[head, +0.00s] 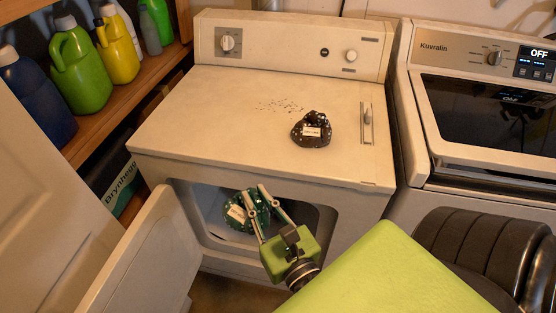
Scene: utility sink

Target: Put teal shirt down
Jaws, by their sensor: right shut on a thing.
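The teal shirt (236,217) is a dark green-teal crumpled bundle with white specks and a pale label. It shows at the opening of the front-loading dryer (180,113). My right gripper (252,192) comes in from the lower right, its fingers shut on the shirt. The fingers cover part of the shirt, and I cannot tell whether the shirt touches the dryer's floor. My left gripper is not in view.
The dryer door (150,262) hangs open at the lower left. A dark speckled bundle with a white label (312,131) lies on the dryer top. A second machine (490,110) stands at right. Bottles (78,70) line a wooden shelf at left.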

